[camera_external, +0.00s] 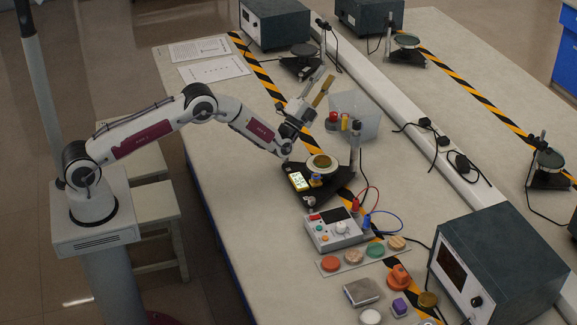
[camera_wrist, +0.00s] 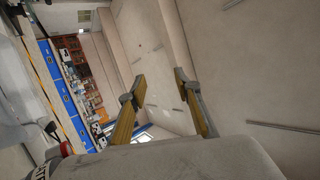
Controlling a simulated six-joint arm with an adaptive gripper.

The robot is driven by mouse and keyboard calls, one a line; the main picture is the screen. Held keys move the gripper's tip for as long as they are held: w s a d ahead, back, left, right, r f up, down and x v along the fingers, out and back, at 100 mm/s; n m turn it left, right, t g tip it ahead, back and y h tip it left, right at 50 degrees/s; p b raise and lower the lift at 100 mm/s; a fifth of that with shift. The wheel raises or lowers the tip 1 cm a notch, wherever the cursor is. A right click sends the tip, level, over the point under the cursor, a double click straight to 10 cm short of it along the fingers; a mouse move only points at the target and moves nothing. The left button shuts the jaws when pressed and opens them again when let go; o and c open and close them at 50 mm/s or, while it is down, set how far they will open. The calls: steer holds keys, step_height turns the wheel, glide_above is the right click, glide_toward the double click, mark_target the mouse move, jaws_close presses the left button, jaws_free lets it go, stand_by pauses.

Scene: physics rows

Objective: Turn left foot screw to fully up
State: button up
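A black-based apparatus (camera_external: 296,196) stands on the bench below my wrist, with a lit yellowish display (camera_external: 298,181) and a round pale dish with a brass-coloured centre (camera_external: 320,162). A small foot knob (camera_external: 311,203) shows at its front corner. I cannot tell which knob is the left foot screw or how high it is turned; the arm hides part of the base. My gripper (camera_external: 325,82) is above and behind the apparatus, pointing up and away from it. In the wrist view, my gripper (camera_wrist: 159,77) has its two fingers apart with nothing between them.
A translucent bin (camera_external: 358,122) stands behind the apparatus, and a thin upright post (camera_external: 355,155) at its right. A control box (camera_external: 334,230) with red and blue leads is in front. A large instrument (camera_external: 500,275) is at front right. The bench left of the apparatus is clear.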

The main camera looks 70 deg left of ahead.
steer(key=m+t+h, duration=0.2)
steer(key=m+h, duration=0.4)
steer(key=m, duration=0.1)
steer(key=m+g+h, duration=1.6)
steer(key=m+h, duration=0.4)
steer(key=m, duration=1)
glide_toward(286, 157)
steer(key=shift+x, duration=0.9)
steer(key=shift+f, duration=0.2)
steer(key=shift+w+n, duration=0.1)
steer(key=shift+n, duration=0.2)
steer(key=shift+x, duration=3.9)
steer(key=shift+r, duration=0.1)
steer(key=shift+a, duration=0.1)
jaws_close()
